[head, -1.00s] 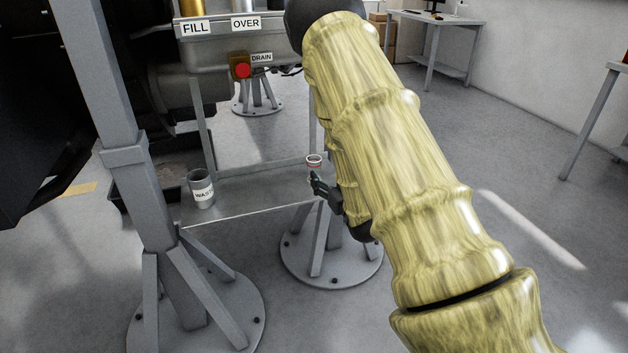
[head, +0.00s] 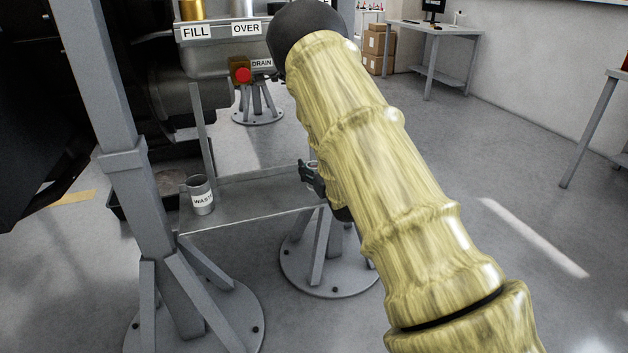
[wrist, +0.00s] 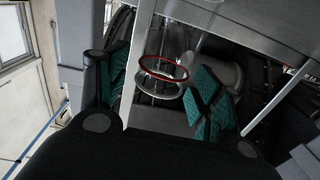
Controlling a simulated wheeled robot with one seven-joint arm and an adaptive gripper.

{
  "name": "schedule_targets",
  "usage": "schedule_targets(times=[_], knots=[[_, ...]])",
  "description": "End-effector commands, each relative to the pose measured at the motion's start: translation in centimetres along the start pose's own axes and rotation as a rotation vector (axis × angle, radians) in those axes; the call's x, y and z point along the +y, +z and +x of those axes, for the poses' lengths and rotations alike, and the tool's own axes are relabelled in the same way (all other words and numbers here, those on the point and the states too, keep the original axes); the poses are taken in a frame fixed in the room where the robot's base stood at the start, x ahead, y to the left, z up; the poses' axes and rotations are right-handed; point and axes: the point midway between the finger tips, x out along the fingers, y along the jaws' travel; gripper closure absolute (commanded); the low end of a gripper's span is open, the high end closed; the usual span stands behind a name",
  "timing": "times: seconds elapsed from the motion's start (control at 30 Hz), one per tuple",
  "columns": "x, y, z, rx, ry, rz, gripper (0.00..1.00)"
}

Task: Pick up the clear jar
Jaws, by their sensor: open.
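The clear jar (wrist: 160,82) shows in the wrist view as a see-through vessel with a red ring around its rim. It lies between the two green-padded fingers of my gripper (wrist: 165,95), which are open. I cannot tell whether either finger touches it. In the head view the jar is mostly hidden behind my gripper (head: 312,178) and arm, with only a bit of it (head: 313,163) near the fingers, at the right end of the low grey shelf (head: 255,195).
A grey mug-like can labelled WASTE (head: 201,196) stands at the shelf's left end. Above are FILL, OVER and DRAIN labels and a red button (head: 243,75). A grey post (head: 130,160) rises at left. The middle of the shelf is clear.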

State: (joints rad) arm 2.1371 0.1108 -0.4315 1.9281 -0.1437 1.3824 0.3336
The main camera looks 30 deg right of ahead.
Motion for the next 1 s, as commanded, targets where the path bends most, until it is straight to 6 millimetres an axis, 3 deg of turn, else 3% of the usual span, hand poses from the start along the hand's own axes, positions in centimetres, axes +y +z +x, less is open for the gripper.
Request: schedule_targets(times=[0.33,0.6,1.0], knots=[[0.0,-0.01,0.71,0.0,0.0,0.0,0.34],[0.0,0.0,0.7,0.0,0.0,0.001,0.82],[0.0,-0.57,0.71,0.001,0.0,0.001,0.82]])
